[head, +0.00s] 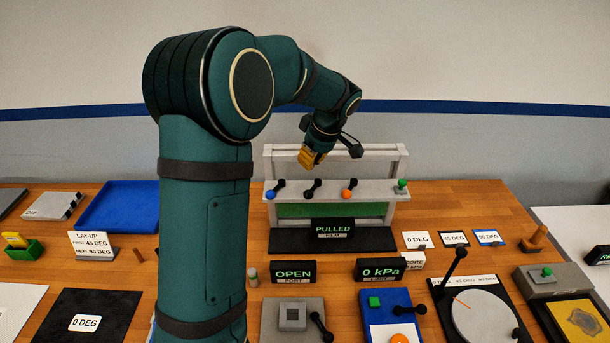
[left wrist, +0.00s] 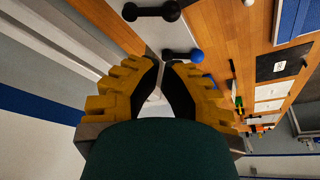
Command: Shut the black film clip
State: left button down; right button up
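The black film clip (head: 312,188) is a small black lever with a round knob, on the grey bar of the film frame between the blue and orange clips. A black knobbed lever, apparently the same clip, also shows at the top of the left wrist view (left wrist: 152,12). My left gripper (head: 308,160), with yellow fingers, hangs above the bar, apart from the black clip. In the left wrist view its fingertips (left wrist: 165,65) stand apart by a narrow gap, with nothing held. My right gripper is out of view.
The blue clip (head: 275,190), orange clip (head: 350,188) and green-buttoned clip (head: 402,186) share the bar. The light frame (head: 400,162) rises behind it. A "PULLED" sign (head: 333,229) stands in front. My left arm covers much of the table's left middle.

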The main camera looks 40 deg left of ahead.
aim_at(313, 194)
pick_arm(q)
jog(key=x, duration=0.9)
jog(key=shift+w+a+f, duration=0.1)
jog(key=shift+f, duration=0.2)
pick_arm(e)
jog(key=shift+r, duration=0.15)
